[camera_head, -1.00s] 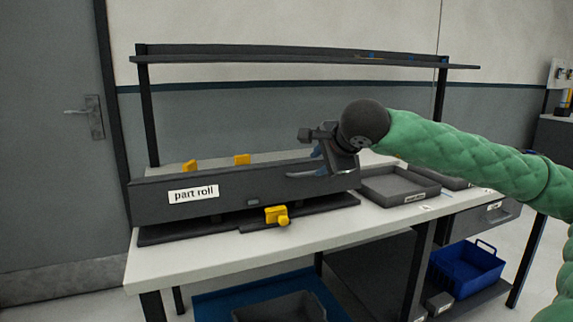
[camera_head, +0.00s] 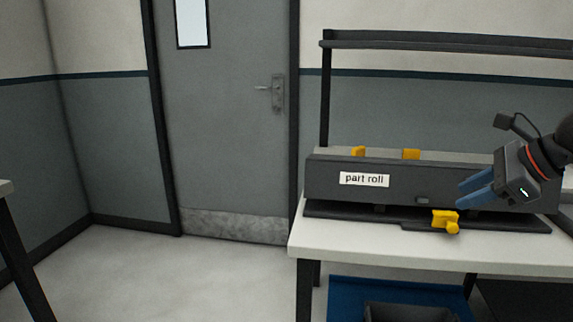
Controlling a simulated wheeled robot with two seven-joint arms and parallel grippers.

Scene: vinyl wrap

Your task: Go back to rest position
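My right gripper (camera_head: 461,196) comes in from the right edge, in front of the dark part roll box (camera_head: 325,182). Its two blue fingers point left and show a gap between them, with nothing seen held there. The part roll box is long and dark grey, with a white "part roll" label, and stands on the white workbench (camera_head: 350,247). A yellow clamp-like part (camera_head: 445,221) sits at its front, below the fingers. My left gripper is not in view.
A dark shelf (camera_head: 440,46) runs above the bench. A blue mat or tray (camera_head: 345,290) with a grey bin (camera_head: 410,313) is below. A grey door (camera_head: 222,130) stands behind, left of the bench. The floor (camera_head: 180,275) there is clear. Another table edge shows at far left.

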